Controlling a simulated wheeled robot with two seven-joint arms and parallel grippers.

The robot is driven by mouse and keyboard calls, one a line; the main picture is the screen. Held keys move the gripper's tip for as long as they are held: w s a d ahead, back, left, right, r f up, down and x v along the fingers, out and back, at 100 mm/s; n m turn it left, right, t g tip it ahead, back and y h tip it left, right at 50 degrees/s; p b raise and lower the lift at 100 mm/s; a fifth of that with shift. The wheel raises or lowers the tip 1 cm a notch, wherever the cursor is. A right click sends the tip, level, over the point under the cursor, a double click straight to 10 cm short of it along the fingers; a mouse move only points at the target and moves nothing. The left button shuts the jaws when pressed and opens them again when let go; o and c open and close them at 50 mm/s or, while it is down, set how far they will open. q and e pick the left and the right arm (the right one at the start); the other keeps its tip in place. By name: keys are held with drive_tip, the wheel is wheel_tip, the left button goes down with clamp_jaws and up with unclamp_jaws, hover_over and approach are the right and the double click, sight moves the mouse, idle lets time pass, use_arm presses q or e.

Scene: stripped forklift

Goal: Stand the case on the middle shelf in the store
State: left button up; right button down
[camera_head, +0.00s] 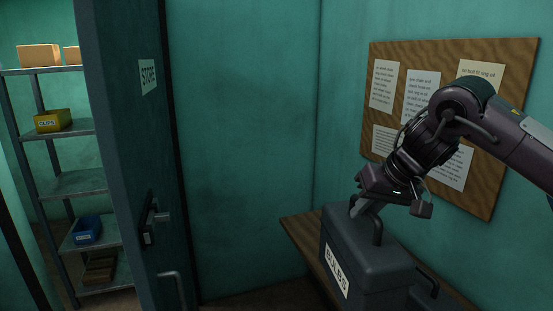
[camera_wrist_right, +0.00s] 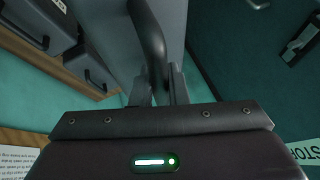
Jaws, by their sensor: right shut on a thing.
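The dark grey case (camera_head: 365,262) with a white BULBS label is upright at the wooden bench, at the lower right of the head view. My right gripper (camera_head: 366,208) is shut on its top handle. In the right wrist view the fingers (camera_wrist_right: 156,92) pinch the handle (camera_wrist_right: 148,45), with the case (camera_wrist_right: 112,35) behind it. I cannot tell whether the case touches the bench. The middle shelf (camera_head: 75,184) of the store rack is bare where it shows; the door (camera_head: 125,130) hides its right part. My left gripper is not in view.
The STORE-marked door stands open, its edge towards me. The rack also bears a yellow CLIPS bin (camera_head: 53,121), a blue bin (camera_head: 87,230) and cardboard boxes (camera_head: 39,55). Other grey cases (camera_wrist_right: 35,25) stand on the bench (camera_wrist_right: 90,75). A notice board (camera_head: 490,195) hangs behind my arm.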

sight(367, 228)
drive_tip(key=f, duration=0.1)
drive_tip(key=f+b, duration=0.1)
drive_tip(key=f, duration=0.2)
drive_tip(key=shift+d+f, duration=0.3)
drive_tip(key=shift+f, duration=0.05)
drive_tip(key=s+f+b, duration=0.1)
drive_tip(key=f, duration=0.3)
drive_tip(key=s+f+b, duration=0.2)
drive_tip(key=f, duration=0.3)
drive_tip(key=s+d+f+b, duration=0.1)
drive_tip(key=f+b, duration=0.1)
drive_tip(key=f, duration=0.2)
drive_tip(key=shift+s+f, duration=0.15)
drive_tip(key=shift+f, duration=0.1)
drive_tip(key=s+f+b, duration=0.5)
drive_tip(key=s+f, duration=0.3)
drive_tip(key=f, duration=0.5)
drive_tip(key=shift+s+a+m, duration=0.2)
drive_tip(key=shift+s+m, duration=0.1)
drive_tip(key=shift+s, duration=0.05)
drive_tip(key=shift+d+r, duration=0.15)
